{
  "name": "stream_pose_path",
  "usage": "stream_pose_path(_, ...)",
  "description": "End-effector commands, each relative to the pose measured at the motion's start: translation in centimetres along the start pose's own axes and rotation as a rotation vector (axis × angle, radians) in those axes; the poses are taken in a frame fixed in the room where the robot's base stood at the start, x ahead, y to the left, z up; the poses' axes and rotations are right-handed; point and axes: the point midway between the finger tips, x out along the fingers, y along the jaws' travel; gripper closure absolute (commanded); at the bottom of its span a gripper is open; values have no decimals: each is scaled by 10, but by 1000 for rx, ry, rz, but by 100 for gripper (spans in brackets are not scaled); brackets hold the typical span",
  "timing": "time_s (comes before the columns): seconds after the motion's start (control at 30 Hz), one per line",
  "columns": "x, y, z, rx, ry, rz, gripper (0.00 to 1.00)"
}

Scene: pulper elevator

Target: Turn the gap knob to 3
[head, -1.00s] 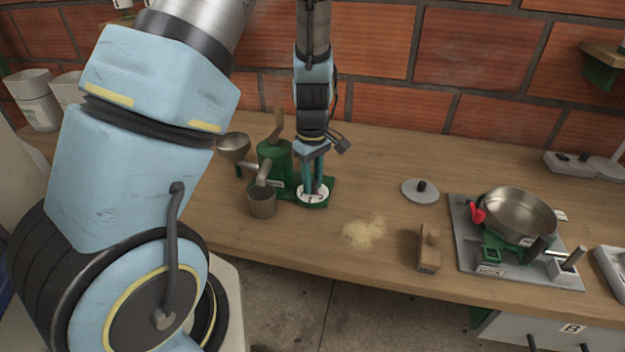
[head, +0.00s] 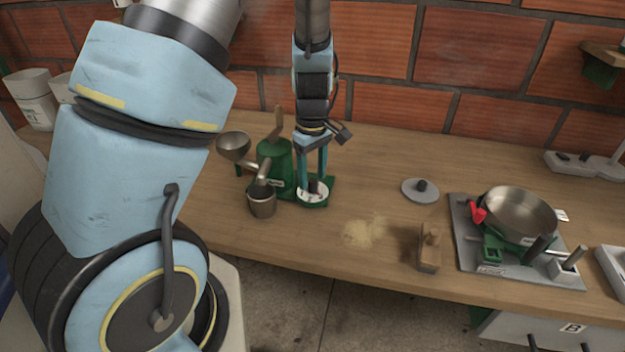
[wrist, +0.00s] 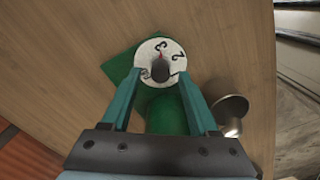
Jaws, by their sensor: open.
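The gap knob is a dark knob (wrist: 160,70) at the middle of a round white dial (wrist: 150,52) with black numerals. In the wrist view a small red mark on the knob's edge is at the numeral 3. A 2 shows to the right of the 3; the lower marks are partly hidden. My gripper (wrist: 158,76) is open, with its teal fingers on both sides of the knob and apart from it. In the head view my gripper (head: 313,185) points down over the dial (head: 305,197) on the green base of the pulper (head: 274,166).
A metal cup (head: 262,203) and a funnel (head: 233,147) stand left of the dial. Sawdust-like powder (head: 362,233), a wooden block (head: 429,250) and a lid (head: 420,190) lie to the right. A pan (head: 519,213) sits on a grey plate further right.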

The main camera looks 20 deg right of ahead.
Motion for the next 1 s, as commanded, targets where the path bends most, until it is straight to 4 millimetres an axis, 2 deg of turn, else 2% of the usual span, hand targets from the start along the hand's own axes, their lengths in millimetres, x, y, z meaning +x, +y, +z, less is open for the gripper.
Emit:
stream_pose_path(0.2,-45,2,0,2,2,6,40)
stream_pose_path(0.4,-76,1,0,2,1,4,40)
stream_pose_path(0.6,-88,0,0,1,0,2,40)
stream_pose_path(0.9,-88,0,0,1,0,1,40)
stream_pose_path(1.0,-89,-9,-6,12,-2,4,40)
